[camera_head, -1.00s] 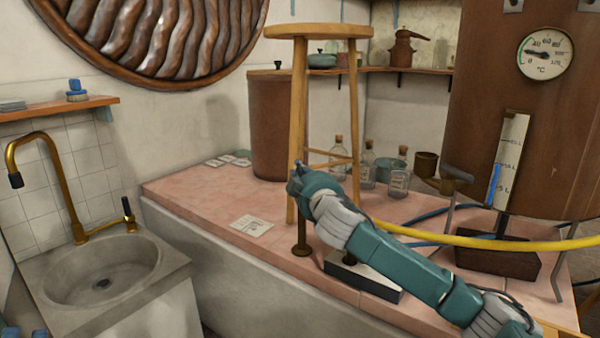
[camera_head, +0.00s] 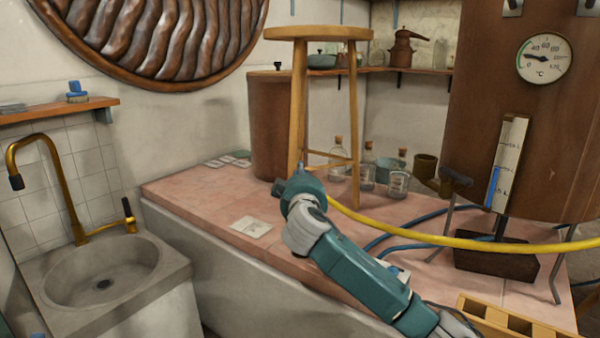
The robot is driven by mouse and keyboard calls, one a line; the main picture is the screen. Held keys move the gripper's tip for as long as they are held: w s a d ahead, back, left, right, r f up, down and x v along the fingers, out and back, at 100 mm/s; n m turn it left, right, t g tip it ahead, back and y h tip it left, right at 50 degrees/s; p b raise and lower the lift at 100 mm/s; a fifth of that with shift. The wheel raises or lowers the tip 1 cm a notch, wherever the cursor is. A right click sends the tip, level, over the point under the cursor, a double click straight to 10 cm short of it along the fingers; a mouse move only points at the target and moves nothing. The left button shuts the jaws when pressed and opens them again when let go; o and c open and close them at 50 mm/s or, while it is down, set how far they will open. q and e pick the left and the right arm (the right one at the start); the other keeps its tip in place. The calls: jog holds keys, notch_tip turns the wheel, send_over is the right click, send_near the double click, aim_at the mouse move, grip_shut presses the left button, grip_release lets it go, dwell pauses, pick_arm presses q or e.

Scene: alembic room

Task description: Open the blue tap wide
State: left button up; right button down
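I cannot make out a blue tap with certainty. A small blue part (camera_head: 398,270) shows just right of my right arm, beside the blue hoses, but I cannot tell what it is. My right gripper (camera_head: 283,184) is at the end of the teal arm from the lower right. It appears in front of the wooden stool's legs, over the pink tiled bench. Nothing clearly shows between its fingers, and their opening is too small to read. My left gripper is not clearly in view.
A wooden stool (camera_head: 318,33) stands on the pink bench (camera_head: 195,190), with glass bottles (camera_head: 398,180) behind. A yellow hose (camera_head: 440,238) and blue hoses cross the right side. A brown tank (camera_head: 540,120) stands right. A sink (camera_head: 100,275) with a brass faucet is left.

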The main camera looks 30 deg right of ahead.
jog(key=shift+f+m+g+h, duration=0.2)
jog(key=shift+m+g+h, duration=0.65)
jog(key=shift+h, duration=0.35)
jog(key=shift+s+d+m+g+h, duration=0.1)
jog(key=shift+d+m+g+h, duration=0.05)
jog(key=shift+m+g+h, duration=0.7)
jog(key=shift+s+d+m+g+h, duration=0.1)
jog(key=shift+m+g+h, duration=0.5)
jog(key=shift+g+h, duration=0.1)
pick_arm(q)
jog(key=shift+s+r+t, duration=0.25)
jog(key=shift+r+t, duration=0.05)
jog(key=shift+r, duration=0.15)
pick_arm(e)
jog(key=shift+s+d+m+g+h, duration=0.15)
jog(key=shift+m+g+h, duration=0.6)
jog(key=shift+g, duration=0.25)
jog(key=c, duration=1.7)
grip_release()
jog(key=shift+s, duration=0.1)
pick_arm(q)
jog(key=shift+r, duration=0.1)
